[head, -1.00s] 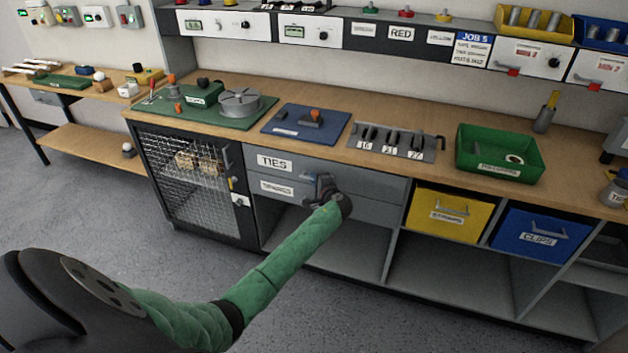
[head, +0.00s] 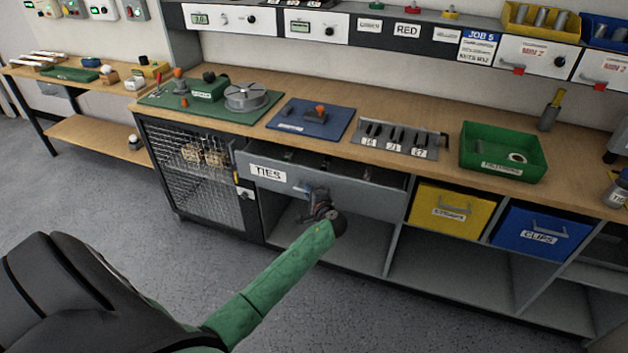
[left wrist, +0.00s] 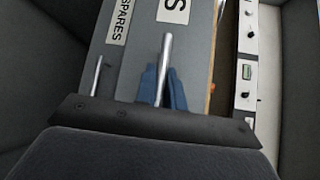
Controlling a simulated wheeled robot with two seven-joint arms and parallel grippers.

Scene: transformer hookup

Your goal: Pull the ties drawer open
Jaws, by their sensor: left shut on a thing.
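The ties drawer (head: 345,191) is grey with a white TIES label, and it stands pulled out from under the bench top. Its open top shows a dark inside with a few small items that I cannot make out. My left gripper (head: 316,197) is at the middle of the drawer front, shut on the drawer's handle. In the left wrist view the blue fingers (left wrist: 162,88) sit on both sides of the bar handle (left wrist: 165,68). The SPARES label (left wrist: 121,20) shows beside it on the drawer below. My right gripper is not in view.
A mesh-doored cage (head: 196,172) stands left of the drawer. A yellow bin (head: 447,211) and a blue CLIPS bin (head: 541,235) sit to the right. The bench top holds a green tray (head: 503,151) and a blue mat (head: 310,119). Open floor lies in front.

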